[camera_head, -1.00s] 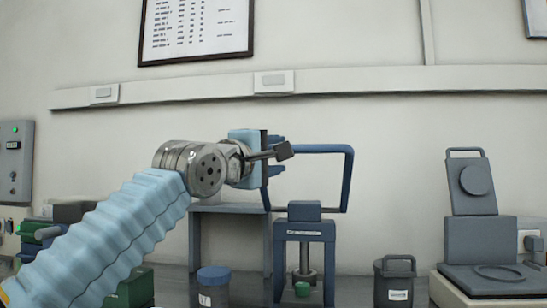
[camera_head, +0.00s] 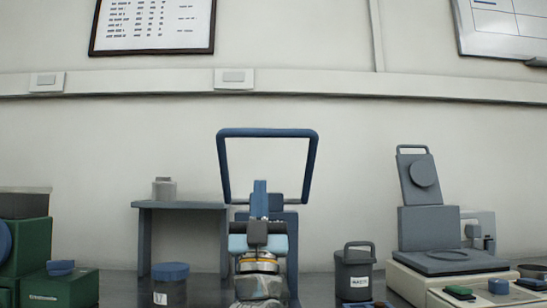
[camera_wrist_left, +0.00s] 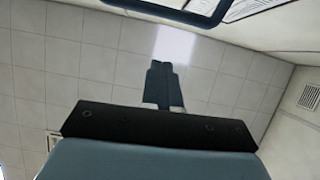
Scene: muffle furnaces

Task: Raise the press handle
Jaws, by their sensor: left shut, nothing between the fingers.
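The press handle (camera_head: 267,133) is a dark blue loop standing upright above the press, wider at its top bar than below. The dark blue press body (camera_head: 292,262) is mostly hidden behind my left wrist. My left gripper (camera_head: 260,186) points up in front of the press, with its fingers shut and empty. Its tips overlap the lower opening of the loop in the head view; I cannot tell contact there. In the left wrist view, the shut fingers (camera_wrist_left: 163,72) are apart from a dark blue bar (camera_wrist_left: 180,13), likely the handle, at the top edge. My right gripper is out of view.
A grey stand (camera_head: 180,206) with a small grey jar (camera_head: 164,188) is left of the press, with a blue-lidded container (camera_head: 170,286) before it. A dark lidded canister (camera_head: 354,270) and a grey plate device (camera_head: 428,228) are on the right.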

